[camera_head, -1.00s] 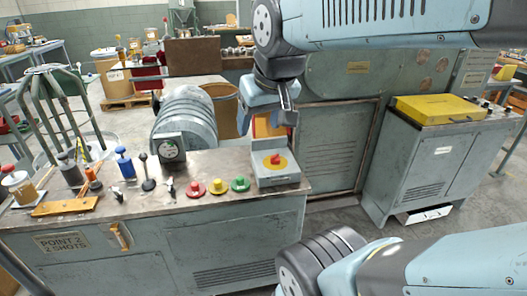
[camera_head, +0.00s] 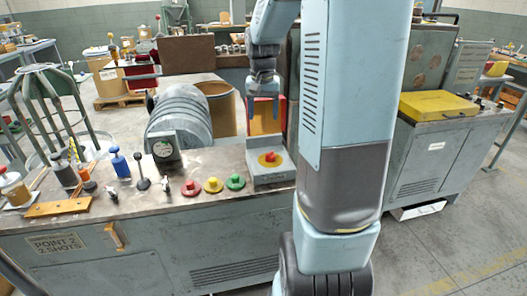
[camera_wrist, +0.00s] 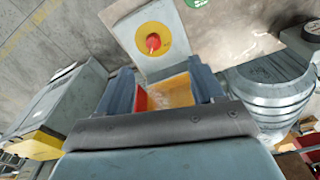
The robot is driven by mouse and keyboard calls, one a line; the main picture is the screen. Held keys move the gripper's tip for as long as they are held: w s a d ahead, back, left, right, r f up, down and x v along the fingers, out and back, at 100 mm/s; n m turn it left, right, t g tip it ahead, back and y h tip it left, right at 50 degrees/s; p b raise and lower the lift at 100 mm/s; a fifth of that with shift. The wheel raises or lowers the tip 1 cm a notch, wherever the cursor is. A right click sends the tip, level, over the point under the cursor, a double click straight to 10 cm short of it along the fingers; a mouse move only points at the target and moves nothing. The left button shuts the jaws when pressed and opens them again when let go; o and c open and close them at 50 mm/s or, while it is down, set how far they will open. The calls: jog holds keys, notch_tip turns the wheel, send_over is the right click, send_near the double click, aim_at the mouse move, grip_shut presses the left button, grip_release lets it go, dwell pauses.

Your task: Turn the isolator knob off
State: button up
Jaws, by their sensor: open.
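The isolator knob (camera_head: 270,157) is red on a yellow round plate, on a grey box (camera_head: 271,176) at the right end of the bench top. In the wrist view the red knob (camera_wrist: 153,42) shows beyond my fingertips, near the top of the picture. My gripper (camera_head: 264,108) is above and behind the box, pointing down, apart from the knob. In the wrist view my gripper (camera_wrist: 165,80) has its two fingers spread with nothing between them but background.
Red, yellow and green buttons (camera_head: 213,185) sit left of the box. A ribbed grey drum (camera_head: 181,120) is behind the bench. A cabinet with a yellow lid (camera_head: 438,105) stands at the right.

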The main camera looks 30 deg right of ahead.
jog(key=m, duration=0.1)
send_near(270, 153)
jog(key=shift+g+y, duration=0.3)
jog(key=shift+g, duration=0.1)
jog(key=f, duration=1)
jog(key=shift+w+d, duration=0.35)
jog(key=shift+c, duration=0.3)
jog(key=c, duration=1)
